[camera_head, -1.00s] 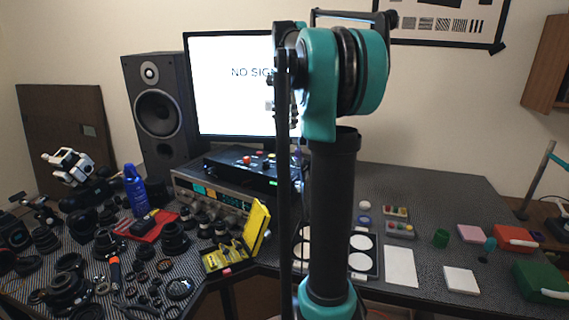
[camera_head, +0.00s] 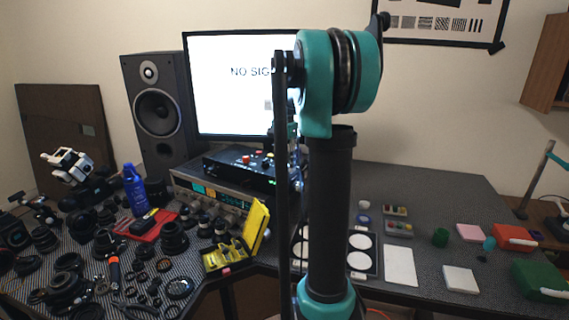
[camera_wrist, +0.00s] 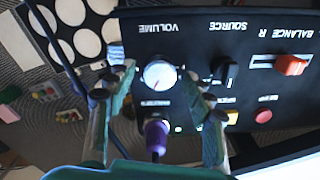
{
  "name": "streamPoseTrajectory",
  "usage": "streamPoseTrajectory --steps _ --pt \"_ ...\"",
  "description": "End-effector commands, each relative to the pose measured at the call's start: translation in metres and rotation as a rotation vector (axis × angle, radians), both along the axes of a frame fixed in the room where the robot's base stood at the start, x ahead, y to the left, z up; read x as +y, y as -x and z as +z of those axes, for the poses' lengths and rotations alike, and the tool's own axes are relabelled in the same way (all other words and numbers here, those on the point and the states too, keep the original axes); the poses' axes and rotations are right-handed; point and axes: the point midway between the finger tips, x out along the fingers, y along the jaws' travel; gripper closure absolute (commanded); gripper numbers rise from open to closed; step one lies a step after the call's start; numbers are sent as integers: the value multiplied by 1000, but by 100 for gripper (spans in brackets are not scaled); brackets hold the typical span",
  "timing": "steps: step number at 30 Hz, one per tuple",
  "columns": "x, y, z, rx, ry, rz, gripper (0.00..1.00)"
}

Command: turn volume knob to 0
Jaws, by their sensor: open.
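I cannot tell how deep the fingertips are relative to the knob. The black control box (camera_head: 222,163) sits on a silver receiver in the head view. My arm hides the box's right end, the knob and most of the gripper there.
The dark source knob (camera_wrist: 225,72), red slider (camera_wrist: 291,65) and red button (camera_wrist: 263,115) are on the right. The monitor (camera_head: 225,85) stands behind the box.

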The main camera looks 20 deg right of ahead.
Motion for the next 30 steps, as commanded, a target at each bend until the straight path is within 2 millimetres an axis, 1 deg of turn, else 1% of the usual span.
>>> streamPoseTrajectory --steps 8,9,21,30 --pt "0 0 -2 0 0 0 47" --pt "0 0 -2 0 0 0 48" --pt "0 0 -2 0 0 0 97" --pt "0 0 -2 0 0 39 97"
